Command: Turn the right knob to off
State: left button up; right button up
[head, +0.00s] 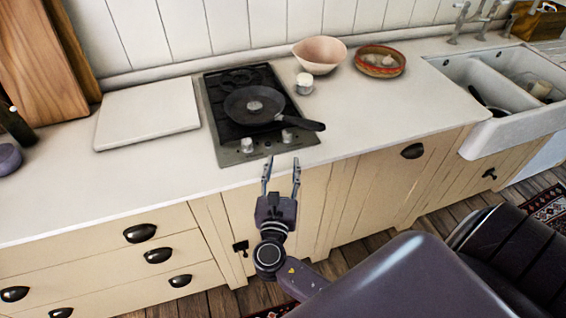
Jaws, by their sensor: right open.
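The right knob (287,135) is a small pale knob on the front panel of the black hob (229,132), partly under the pan's handle. The left knob (247,145) sits beside it on the same panel. How the knobs are turned is too small to tell. A dark frying pan (255,106) stands on the hob, its handle pointing right. My right gripper (281,163) is open and empty, its fingers pointing at the hob from just in front of the counter edge, apart from the right knob. My left gripper is not in view.
A white board (148,113) lies left of the hob. A small white jar (304,83), a pink bowl (319,54) and a patterned bowl (380,61) stand to the right. The sink (480,105) is farther right. The counter (375,112) right of the hob is clear.

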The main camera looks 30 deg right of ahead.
jog(key=n+t+y+b, duration=0.4)
jog(key=n+y, duration=0.1)
jog(key=y, duration=0.2)
send_near(290, 136)
jog(key=shift+w+d, duration=0.25)
jog(key=shift+d, duration=0.35)
jog(key=shift+w+d, duration=0.25)
jog(key=shift+d, duration=0.3)
jog(key=shift+n+y+b, duration=0.35)
jog(key=shift+n+y, duration=0.15)
jog(key=shift+y, duration=0.2)
jog(key=shift+a+r+n+y, duration=0.1)
jog(key=shift+r+n+y, duration=0.1)
jog(key=shift+n+y, duration=0.35)
jog(key=shift+a+r+y, duration=0.1)
jog(key=shift+y, duration=0.35)
jog(key=shift+w+r, duration=0.1)
jog(key=shift+w, duration=0.1)
jog(key=shift+w+r, duration=0.1)
jog(key=shift+w, duration=0.3)
jog(key=shift+w+f+p, duration=0.2)
jog(key=shift+w+p, duration=0.6)
jog(key=shift+w, duration=2.55)
